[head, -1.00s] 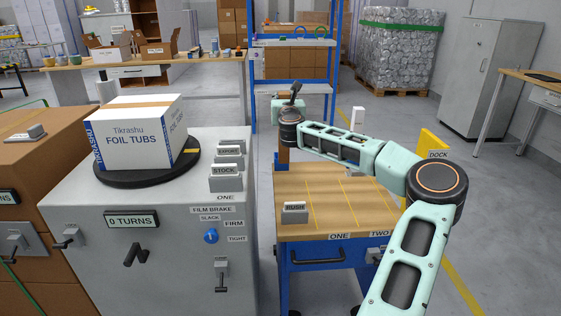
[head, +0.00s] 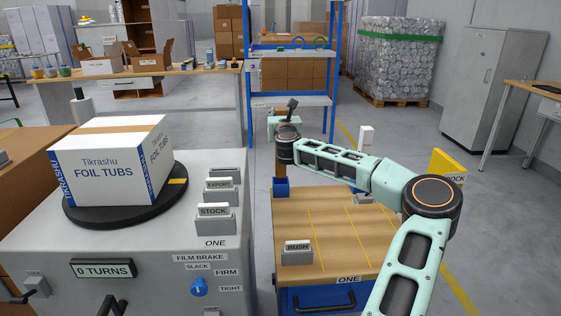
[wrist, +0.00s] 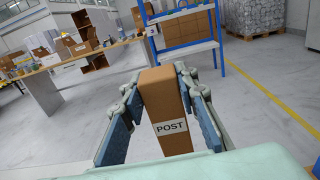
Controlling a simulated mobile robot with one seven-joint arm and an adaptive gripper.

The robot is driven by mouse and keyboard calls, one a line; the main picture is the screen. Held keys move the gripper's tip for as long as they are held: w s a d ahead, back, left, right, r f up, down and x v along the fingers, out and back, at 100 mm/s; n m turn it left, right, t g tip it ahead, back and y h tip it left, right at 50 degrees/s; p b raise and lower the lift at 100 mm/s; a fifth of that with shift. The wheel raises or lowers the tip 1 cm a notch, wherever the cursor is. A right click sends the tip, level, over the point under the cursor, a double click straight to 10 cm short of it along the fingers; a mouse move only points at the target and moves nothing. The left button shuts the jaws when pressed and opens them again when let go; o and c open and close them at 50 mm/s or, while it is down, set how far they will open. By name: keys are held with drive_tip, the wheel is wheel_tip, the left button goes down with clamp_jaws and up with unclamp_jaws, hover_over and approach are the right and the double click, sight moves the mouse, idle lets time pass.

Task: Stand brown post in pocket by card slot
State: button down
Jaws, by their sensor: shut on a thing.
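The brown post (wrist: 166,100), with a white POST label, stands between the two blue-padded fingers of my gripper (wrist: 161,115) in the wrist view. The gripper is shut on it. In the head view the post (head: 280,170) shows as a short brown length below my wrist. Its lower end meets a small blue pocket (head: 282,188) at the back left corner of the wooden cart top. I cannot tell whether the end is inside the pocket or behind it. My wrist hides the fingers there. A card slot (head: 297,256) with a RUSH card is at the top's front left.
The cart top (head: 340,225) is mostly bare, with yellow lines. A grey machine (head: 130,235) with a boxed turntable and STOCK and EXPORT card holders stands left. A blue shelf rack (head: 290,100) is behind. Open floor lies right.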

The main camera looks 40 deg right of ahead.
wheel_tip(320, 180, down, 7)
drive_tip(key=b, duration=0.2)
drive_tip(key=shift+f, duration=0.15)
drive_tip(key=shift+f, duration=0.15)
drive_tip(key=c, duration=1.5)
unclamp_jaws()
drive_tip(key=p+v, duration=0.2)
drive_tip(key=v, duration=1)
drive_tip(key=shift+s, duration=0.1)
